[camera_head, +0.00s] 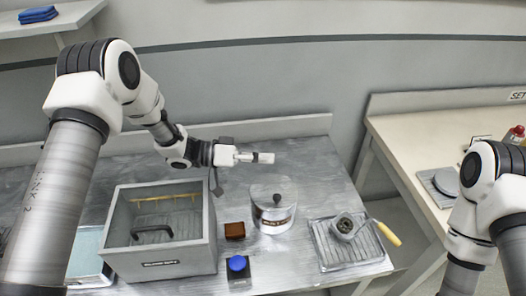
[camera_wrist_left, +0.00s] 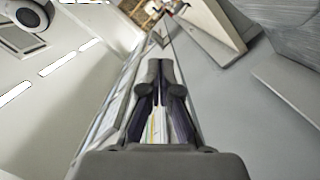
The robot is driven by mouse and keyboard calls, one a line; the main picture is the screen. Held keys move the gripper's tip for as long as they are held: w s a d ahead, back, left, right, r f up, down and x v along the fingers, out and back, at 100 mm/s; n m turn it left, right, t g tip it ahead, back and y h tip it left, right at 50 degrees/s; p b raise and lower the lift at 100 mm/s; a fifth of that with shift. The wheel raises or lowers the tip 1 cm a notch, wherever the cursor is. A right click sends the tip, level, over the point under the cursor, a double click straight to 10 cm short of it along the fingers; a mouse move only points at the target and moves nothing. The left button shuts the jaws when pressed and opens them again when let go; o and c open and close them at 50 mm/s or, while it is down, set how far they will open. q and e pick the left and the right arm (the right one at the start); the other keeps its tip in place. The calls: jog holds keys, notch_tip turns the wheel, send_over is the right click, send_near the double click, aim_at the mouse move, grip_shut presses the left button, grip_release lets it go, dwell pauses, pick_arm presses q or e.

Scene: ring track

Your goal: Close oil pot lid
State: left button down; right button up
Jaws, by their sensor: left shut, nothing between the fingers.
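The oil pot (camera_head: 270,222) is a round silver pot with a brown label band, standing on the metal table in the head view. Its pale lid (camera_head: 262,189) with a dark knob lies over the top; I cannot tell whether it sits flush. My left gripper (camera_head: 270,158) is shut and empty, above and behind the pot, apart from the lid and pointing right. The closed fingers also show in the left wrist view (camera_wrist_left: 160,66), where I cannot make out the pot. My right arm shows at the right edge, but its gripper is out of view.
An open grey box (camera_head: 160,266) with a dark handle stands left of the pot. A brown block (camera_head: 234,231) and a blue button (camera_head: 237,264) are between them. A ridged tray (camera_head: 368,255) holds a small metal cup and a yellow-handled tool. Another table (camera_head: 415,130) stands right.

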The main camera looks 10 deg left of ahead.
aim_at(267, 202)
pick_arm(q)
jog(key=s+f+m, duration=0.1)
jog(key=s+d+f+m+b, duration=0.1)
jog(key=s+f+m+b, duration=0.1)
jog(key=shift+s+d+m+t+y, duration=0.25)
jog(key=shift+m+t+y, duration=0.05)
jog(key=shift+m, duration=0.1)
jog(key=shift+s+d+f+m+b, duration=0.2)
jog(key=shift+s+f+m+b, duration=0.2)
jog(key=shift+f+m, duration=0.2)
jog(key=shift+s+d+f+t, duration=0.15)
jog(key=shift+s+f+t, duration=0.2)
jog(key=shift+f, duration=0.2)
jog(key=shift+s, duration=0.1)
jog(key=shift+r, duration=0.1)
